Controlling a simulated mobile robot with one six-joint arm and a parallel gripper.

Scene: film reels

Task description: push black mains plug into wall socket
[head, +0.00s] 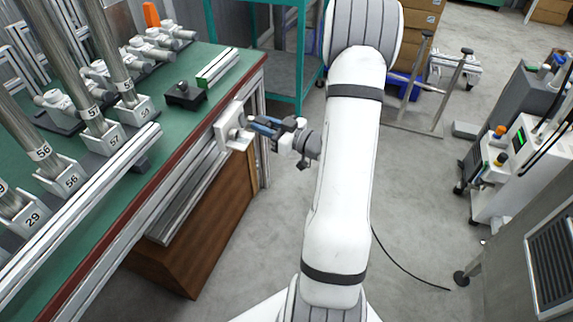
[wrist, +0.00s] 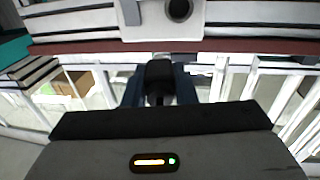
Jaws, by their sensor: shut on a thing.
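The wall socket (head: 232,127) is a white plate with a raised square face, fixed at the side edge of the green bench. In the wrist view the socket plate (wrist: 140,27) is at the top, with one round dark recess at the frame's edge. My gripper (head: 264,126) is in front of the socket in the head view. Its blue fingers (wrist: 159,88) are shut on the black mains plug (wrist: 159,72). The plug shows below the recess, slightly left of it, and looks apart from it. Its pins are hidden.
The green bench (head: 190,125) carries numbered metal posts (head: 85,75), a small black box (head: 185,95) and a green-and-white bar (head: 217,67). A teal rack (head: 300,75) stands behind my gripper. Open grey floor (head: 245,215) lies beside the bench.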

